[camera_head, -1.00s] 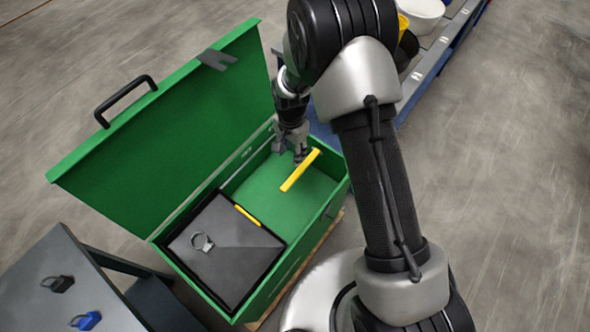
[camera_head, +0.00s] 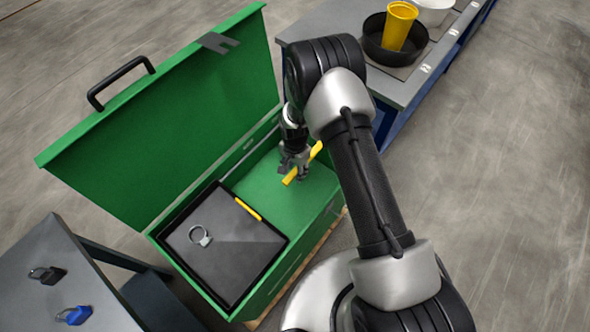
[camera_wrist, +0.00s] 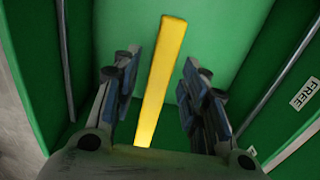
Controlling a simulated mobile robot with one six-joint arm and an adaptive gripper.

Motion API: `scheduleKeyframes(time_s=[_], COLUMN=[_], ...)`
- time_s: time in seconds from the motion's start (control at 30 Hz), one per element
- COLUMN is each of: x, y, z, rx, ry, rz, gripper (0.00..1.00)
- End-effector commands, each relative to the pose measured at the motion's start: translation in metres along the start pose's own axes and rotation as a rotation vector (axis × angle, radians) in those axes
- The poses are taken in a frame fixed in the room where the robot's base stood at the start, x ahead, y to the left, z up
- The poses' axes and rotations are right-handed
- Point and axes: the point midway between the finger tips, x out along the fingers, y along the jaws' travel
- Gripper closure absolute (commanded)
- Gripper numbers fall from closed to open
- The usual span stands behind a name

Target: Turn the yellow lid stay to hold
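The yellow lid stay (camera_head: 291,176) is a flat yellow bar inside the right part of the green box (camera_head: 275,277). My gripper (camera_head: 294,170) is over the stay and hides part of it in the head view. In the wrist view the stay (camera_wrist: 157,80) runs lengthwise between the two fingers of my gripper (camera_wrist: 158,92). The fingers are apart, with a gap on each side of the bar. The green lid (camera_head: 165,115) stands open, with a grey notched bracket (camera_head: 218,42) at its top edge. A label reading FREE (camera_wrist: 307,93) is on the box wall.
A dark tray (camera_head: 238,262) with a grey ring and a yellow strip (camera_head: 248,209) fills the box's left part. A side table (camera_head: 35,297) holds a black padlock and a blue padlock. A workbench (camera_head: 330,20) with a black pan and yellow cup stands behind.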

Motion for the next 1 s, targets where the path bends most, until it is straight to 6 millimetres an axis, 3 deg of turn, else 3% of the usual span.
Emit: scheduleKeyframes(time_s=[0.27,0.87,1.0], x=[0.0011,0.0009,0.0009], y=[-0.0002,-0.0001,-0.0001], z=[-0.0001,-0.0001,-0.0001], rx=[0.000,0.000,0.000], ry=[0.000,0.000,0.000], rz=[0.000,0.000,0.000], gripper=[0.60,1.00,1.00])
